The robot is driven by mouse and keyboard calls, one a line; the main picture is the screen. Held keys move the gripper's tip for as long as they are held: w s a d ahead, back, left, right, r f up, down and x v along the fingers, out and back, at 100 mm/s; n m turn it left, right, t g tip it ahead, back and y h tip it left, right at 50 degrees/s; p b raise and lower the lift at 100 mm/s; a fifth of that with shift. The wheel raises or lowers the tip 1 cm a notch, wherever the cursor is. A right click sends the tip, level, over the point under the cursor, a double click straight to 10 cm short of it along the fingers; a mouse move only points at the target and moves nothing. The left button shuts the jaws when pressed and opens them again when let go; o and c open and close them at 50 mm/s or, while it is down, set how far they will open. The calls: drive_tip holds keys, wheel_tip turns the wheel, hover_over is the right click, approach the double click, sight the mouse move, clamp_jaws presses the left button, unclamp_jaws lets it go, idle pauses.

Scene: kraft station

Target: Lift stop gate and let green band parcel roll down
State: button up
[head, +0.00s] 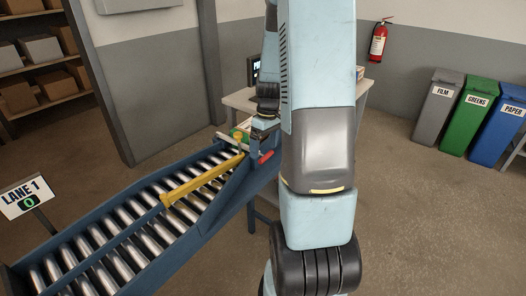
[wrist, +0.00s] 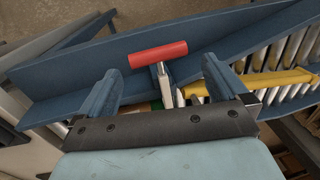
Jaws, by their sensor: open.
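A red handle (wrist: 158,54) on a pale metal stem, seemingly the stop gate's, lies between my gripper's two blue fingers in the wrist view. It also shows at the far end of the roller lane in the head view (head: 265,157). My gripper (wrist: 161,66) is open, with a finger on either side of the handle and stem and gaps visible. In the head view, my arm partly hides the gripper. A small green patch (wrist: 156,106) beside the stem may belong to the green band parcel; green also shows in the head view (head: 235,134). Most of that parcel is hidden.
A yellow bar (head: 200,181) lies along the blue-sided roller lane (head: 215,218). The rollers toward the near left are bare. A LANE 1 sign (head: 25,197) stands left. A table (head: 240,100) is behind the gate area; bins (head: 466,115) stand far right.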

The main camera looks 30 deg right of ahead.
drive_tip(key=shift+a+f, duration=0.15)
drive_tip(key=shift+f, duration=0.85)
drive_tip(key=shift+c, duration=0.4)
